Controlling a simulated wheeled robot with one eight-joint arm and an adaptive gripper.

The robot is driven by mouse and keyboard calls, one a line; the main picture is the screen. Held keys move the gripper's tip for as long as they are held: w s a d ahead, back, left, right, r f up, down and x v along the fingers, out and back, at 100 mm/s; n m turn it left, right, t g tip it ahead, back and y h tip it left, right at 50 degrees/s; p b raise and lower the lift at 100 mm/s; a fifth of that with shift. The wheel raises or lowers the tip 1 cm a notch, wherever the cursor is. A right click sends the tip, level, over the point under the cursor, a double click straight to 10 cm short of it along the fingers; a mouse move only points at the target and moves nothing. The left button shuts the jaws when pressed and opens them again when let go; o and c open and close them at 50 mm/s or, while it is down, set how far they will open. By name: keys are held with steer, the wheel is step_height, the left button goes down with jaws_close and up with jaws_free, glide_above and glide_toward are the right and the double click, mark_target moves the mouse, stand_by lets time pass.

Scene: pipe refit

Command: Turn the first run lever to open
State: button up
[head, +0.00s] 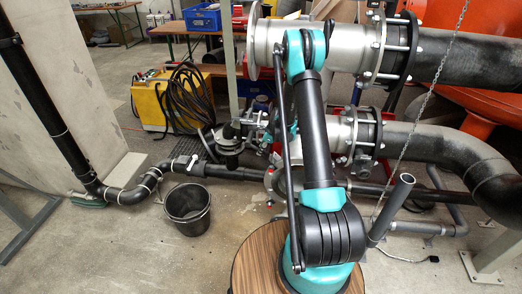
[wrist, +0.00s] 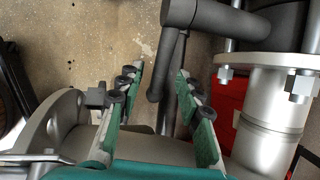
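My gripper (wrist: 161,70) shows in the wrist view with its two teal fingers and black rollers spread apart. A dark grey rounded bar (wrist: 164,78) shows in the gap between the fingertips, joined at the top to a thicker grey cylinder (wrist: 182,12). I cannot tell whether this bar is the first run lever, or how far it is from the fingers; no contact is visible. In the head view my arm covers the middle of the pipework, and my gripper is mostly hidden behind it.
A black bucket (head: 187,208) sits on the floor by a black pipe run (head: 235,172). A chain (head: 412,125) hangs at right.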

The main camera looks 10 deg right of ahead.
steer(key=shift+w+a+f, duration=0.15)
steer(key=shift+f, duration=0.4)
steer(key=shift+c, duration=0.6)
jaws_close()
